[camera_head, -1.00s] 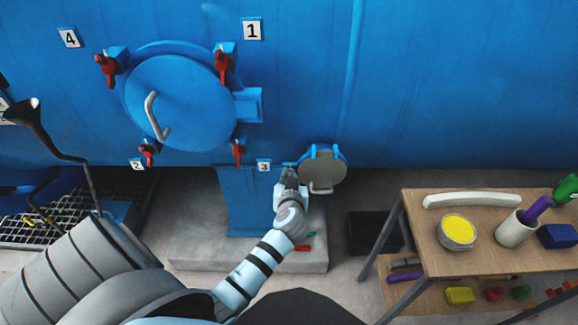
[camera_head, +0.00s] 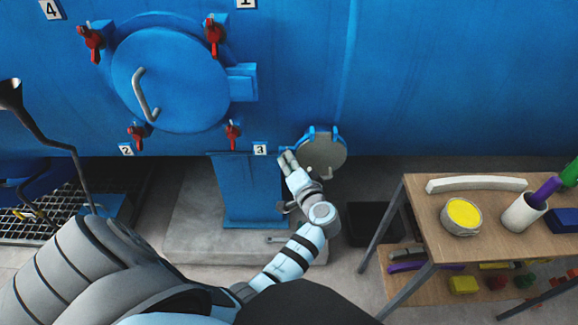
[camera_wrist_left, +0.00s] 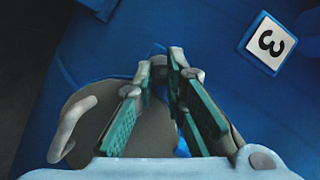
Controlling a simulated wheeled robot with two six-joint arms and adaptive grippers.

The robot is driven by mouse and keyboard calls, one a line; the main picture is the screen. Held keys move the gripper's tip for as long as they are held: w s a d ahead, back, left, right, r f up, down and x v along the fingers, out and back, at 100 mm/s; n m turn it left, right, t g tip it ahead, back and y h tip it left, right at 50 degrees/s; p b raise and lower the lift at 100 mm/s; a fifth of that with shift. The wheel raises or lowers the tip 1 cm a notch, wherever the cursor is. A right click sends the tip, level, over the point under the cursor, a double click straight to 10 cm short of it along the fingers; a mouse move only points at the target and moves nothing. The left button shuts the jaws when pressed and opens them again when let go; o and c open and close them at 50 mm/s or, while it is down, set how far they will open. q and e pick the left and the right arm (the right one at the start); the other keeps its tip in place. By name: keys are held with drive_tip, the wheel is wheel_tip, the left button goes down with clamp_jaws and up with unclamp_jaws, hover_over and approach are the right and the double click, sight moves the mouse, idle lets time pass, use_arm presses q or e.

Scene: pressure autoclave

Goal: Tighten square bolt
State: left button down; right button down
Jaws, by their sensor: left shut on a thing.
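My left gripper (camera_head: 286,161) is at the left edge of the small round hatch (camera_head: 325,153), just below and right of the number 3 label (camera_head: 260,149). In the left wrist view its two green-padded fingers (camera_wrist_left: 164,78) are close together, shut on a small part at the hatch's blue side. I take this part to be the square bolt; the fingers mostly hide it, and its shape and seating cannot be made out. The hatch's grey lid (camera_wrist_left: 95,105) with a curved handle (camera_wrist_left: 70,130) lies left of the fingers in the wrist view. My right gripper is not in view.
A large blue round door (camera_head: 170,80) with red clamps is up left. A blue pedestal (camera_head: 247,195) stands on a concrete plinth below the gripper. A wooden table (camera_head: 420,215) with a yellow-topped tin (camera_head: 461,216) and a cup (camera_head: 524,212) is at right.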

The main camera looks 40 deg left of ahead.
use_arm(q)
drive_tip(key=shift+w+f+m+t+y+b, duration=0.15)
drive_tip(key=shift+m+y+b, duration=0.5)
drive_tip(key=shift+m+b, duration=0.55)
drive_tip(key=shift+s+f+m+t+y+b, duration=0.15)
drive_tip(key=shift+m+y+b, duration=0.55)
drive_tip(key=shift+m, duration=0.8)
drive_tip(key=shift+w+r, duration=0.1)
drive_tip(key=c, duration=1.6)
unclamp_jaws()
drive_tip(key=shift+c, duration=0.2)
